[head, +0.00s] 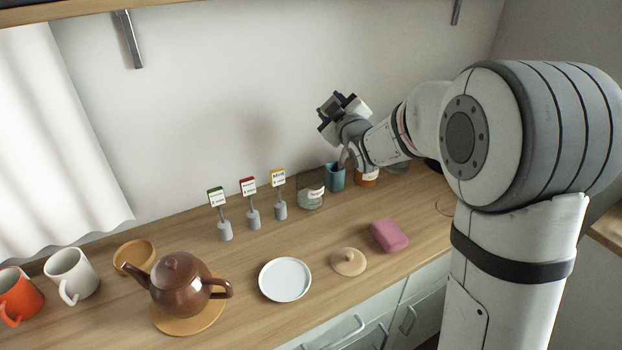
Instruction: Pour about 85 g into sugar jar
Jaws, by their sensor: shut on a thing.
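A clear glass jar (311,192) with a pale label stands upright at the back of the counter, seemingly with no lid. I take it for the sugar jar, but its label is too small to read. My gripper (341,110) is above and to the right of this jar, near the wall, at the end of my arm reaching in from the right. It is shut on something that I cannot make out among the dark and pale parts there. A round tan lid with a knob (348,261) lies on the counter in front. No pouring stream is visible.
A blue cup (335,178) and an amber jar (367,179) stand close below my wrist. Several small sign holders (252,217) stand left of the glass jar. A white plate (285,279), pink block (389,235), brown teapot (178,285) and mugs (71,273) occupy the front and left.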

